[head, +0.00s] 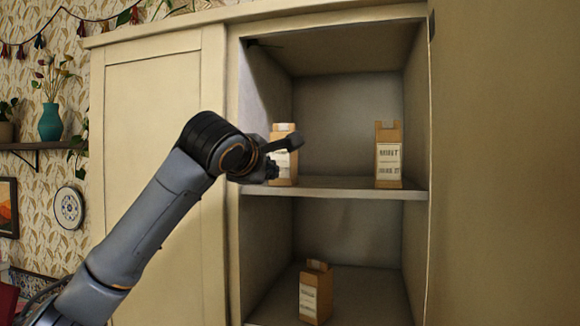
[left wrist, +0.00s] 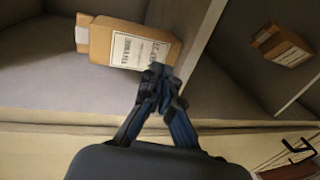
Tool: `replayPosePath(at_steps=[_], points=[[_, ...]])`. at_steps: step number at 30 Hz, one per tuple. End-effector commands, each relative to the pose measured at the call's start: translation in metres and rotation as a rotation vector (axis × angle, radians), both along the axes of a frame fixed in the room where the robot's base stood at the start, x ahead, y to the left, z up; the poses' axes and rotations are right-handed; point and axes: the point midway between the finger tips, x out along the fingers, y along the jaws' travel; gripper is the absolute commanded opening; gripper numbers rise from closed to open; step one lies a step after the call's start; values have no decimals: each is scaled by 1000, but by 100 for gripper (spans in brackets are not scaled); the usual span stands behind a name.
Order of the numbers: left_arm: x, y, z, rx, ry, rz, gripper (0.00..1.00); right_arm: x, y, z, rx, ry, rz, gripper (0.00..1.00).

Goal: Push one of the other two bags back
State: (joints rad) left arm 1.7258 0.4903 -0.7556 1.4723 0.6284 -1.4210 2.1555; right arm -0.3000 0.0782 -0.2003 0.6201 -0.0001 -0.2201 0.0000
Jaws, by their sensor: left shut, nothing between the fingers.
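In the head view a brown paper bag (head: 284,160) with a pale label stands at the left of the upper shelf, partly hidden behind my left gripper (head: 272,171). A second bag (head: 388,158) stands at the right of the same shelf. A third bag (head: 315,292) stands on the lower shelf. My left gripper is shut and empty, its fingertips at the front of the upper left bag. The left wrist view shows the fingers (left wrist: 160,75) close against that bag's (left wrist: 130,42) label end; I cannot tell if they touch. Another bag (left wrist: 283,45) shows there at the right.
The upper shelf (head: 340,190) has free room between its two bags and behind them. The cupboard's side wall (head: 262,90) is close to the upper left bag. A closed cupboard panel (head: 155,110) lies behind my left arm.

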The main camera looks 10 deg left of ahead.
Motion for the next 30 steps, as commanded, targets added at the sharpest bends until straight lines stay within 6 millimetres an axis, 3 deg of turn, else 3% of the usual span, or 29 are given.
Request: replayPosePath(at_steps=[5, 30], points=[[11, 1, -2, 1, 3, 2, 0, 0, 0, 8, 0, 0, 0, 33], [61, -2, -3, -2, 1, 0, 0, 0, -1, 6, -1, 0, 0, 33]])
